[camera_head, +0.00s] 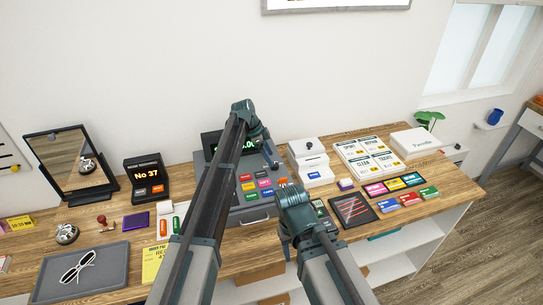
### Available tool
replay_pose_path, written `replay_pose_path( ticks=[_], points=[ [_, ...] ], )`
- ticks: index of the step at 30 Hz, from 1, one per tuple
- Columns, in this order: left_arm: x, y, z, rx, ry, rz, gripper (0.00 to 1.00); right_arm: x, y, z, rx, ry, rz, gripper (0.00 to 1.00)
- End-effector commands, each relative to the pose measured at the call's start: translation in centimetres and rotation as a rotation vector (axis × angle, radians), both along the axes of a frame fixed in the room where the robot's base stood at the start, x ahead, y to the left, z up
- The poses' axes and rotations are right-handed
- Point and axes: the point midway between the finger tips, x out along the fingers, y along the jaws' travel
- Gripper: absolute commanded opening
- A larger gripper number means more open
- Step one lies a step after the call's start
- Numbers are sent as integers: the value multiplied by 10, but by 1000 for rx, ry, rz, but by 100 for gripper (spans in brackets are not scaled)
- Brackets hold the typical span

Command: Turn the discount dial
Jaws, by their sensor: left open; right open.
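No label reading discount shows on any dial. A small dark round knob (308,146) sits on the upper face of a white device (312,172) right of the register; I cannot tell whether it is the dial. The cash register (247,214) stands mid-counter with coloured keys and a green display, partly hidden by my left arm. My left gripper (250,115) is open and appears in front of the register's top, left of the white device. My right gripper (290,197) is open, lower, in front of the register's right edge. Neither holds anything visible.
The wooden counter (450,190) holds a mirror (70,165), a "No 37" display (147,178), a grey tray (105,272) with glasses, a bell (66,234), price cards (372,157), coloured cards (390,186), and a white box (416,143). The right counter end is fairly clear.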

Motion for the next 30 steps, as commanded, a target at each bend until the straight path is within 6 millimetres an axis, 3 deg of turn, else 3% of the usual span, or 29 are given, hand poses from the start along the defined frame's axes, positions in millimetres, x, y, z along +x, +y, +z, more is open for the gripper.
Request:
replay_pose_path(
  ticks=[1,15,20,30],
  points=[
    [0,3,16,0,0,0,71,0,0,16,0,0,-2,50],
    [-2,32,84,0,1,0,71,0,0,84,2,1,-11,50],
    [-3,37,93,0,1,0,71,0,0,93,2,2,-9,50],
    [-2,38,92,0,1,0,71,-1,0,92,1,2,-9,50]
  ],
)
